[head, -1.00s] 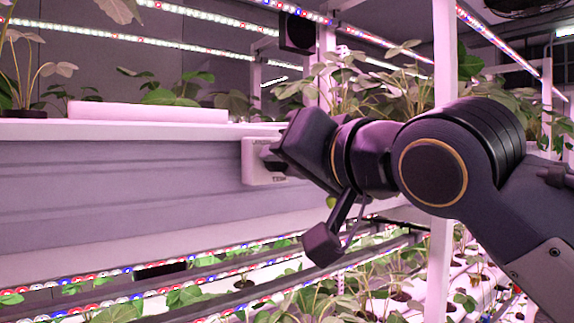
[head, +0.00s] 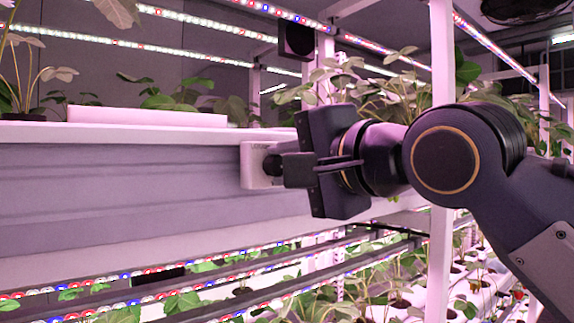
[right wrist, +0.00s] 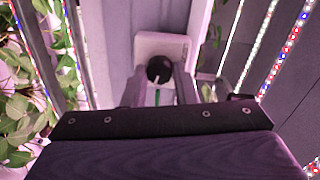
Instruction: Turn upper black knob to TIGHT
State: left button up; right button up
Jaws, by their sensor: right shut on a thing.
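A pale control plate (head: 254,178) sits on the side of the long grey shelf beam, near its right end. In the head view my right gripper (head: 273,166) reaches it from the right, its fingers shut at the plate's front and hiding most of the knob. In the right wrist view a round black knob (right wrist: 159,68) shows on the pale plate (right wrist: 180,46), with a small white mark on its lower part. My right gripper (right wrist: 160,84) is at this knob. I cannot read any label on the plate. Only one knob is in sight. My left gripper is not in view.
The shelf beam (head: 120,185) runs left from the plate, with a white tray and plants above. LED strips (head: 110,285) and more plants lie below. A white upright post (head: 441,255) stands behind my right arm. Plants (head: 390,95) fill the back right.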

jog(key=shift+m, duration=0.4)
jog(key=o, duration=1)
jog(key=b+v, duration=0.1)
jog(key=v, duration=0.7)
jog(key=shift+w, duration=0.1)
